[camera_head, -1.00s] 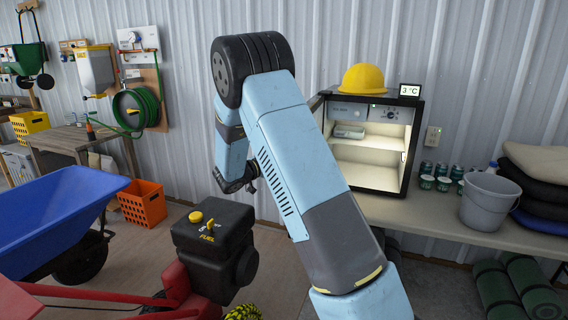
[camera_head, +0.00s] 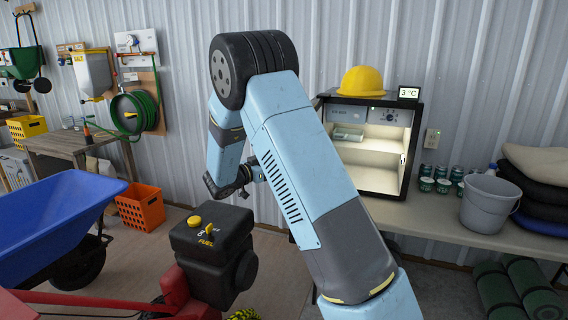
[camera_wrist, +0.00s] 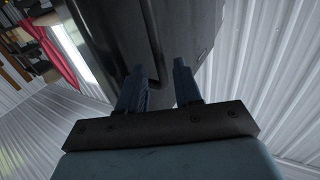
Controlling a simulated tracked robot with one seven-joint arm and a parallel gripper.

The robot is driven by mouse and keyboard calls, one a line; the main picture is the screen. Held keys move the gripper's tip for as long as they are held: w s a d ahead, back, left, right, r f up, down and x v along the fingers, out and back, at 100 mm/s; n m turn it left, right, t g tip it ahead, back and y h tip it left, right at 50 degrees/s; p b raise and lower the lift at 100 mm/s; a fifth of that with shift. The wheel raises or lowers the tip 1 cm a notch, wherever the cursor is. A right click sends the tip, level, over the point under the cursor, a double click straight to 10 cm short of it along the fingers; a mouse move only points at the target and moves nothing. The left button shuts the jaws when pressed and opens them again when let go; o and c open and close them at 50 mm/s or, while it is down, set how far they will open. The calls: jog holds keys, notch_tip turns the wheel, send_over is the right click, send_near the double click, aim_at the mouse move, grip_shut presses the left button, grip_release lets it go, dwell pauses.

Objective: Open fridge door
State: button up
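The small black fridge (camera_head: 411,140) stands on the bench against the wall, with its lit white inside and shelves showing. Its front is open; in the head view the door is mostly hidden behind my arm. In the wrist view a large dark panel (camera_wrist: 105,28), which looks like the fridge door, fills the upper middle. My gripper (camera_wrist: 158,78) has its two blue fingers apart, close to the panel's lower edge; I cannot tell whether they touch it. In the head view my gripper (camera_head: 250,172) is small and partly hidden, left of the fridge.
A yellow hard hat (camera_head: 362,81) and a temperature display (camera_head: 408,93) are on the fridge. Cans (camera_head: 441,172) and a grey bucket (camera_head: 489,204) stand right of it. A black fuel engine (camera_head: 212,248) and blue wheelbarrow (camera_head: 55,220) are below left.

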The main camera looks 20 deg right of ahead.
jog(key=w+v, duration=0.1)
jog(key=v, duration=0.7)
jog(key=shift+s+a+f, duration=0.15)
jog(key=shift+a+f, duration=0.25)
jog(key=shift+a, duration=0.15)
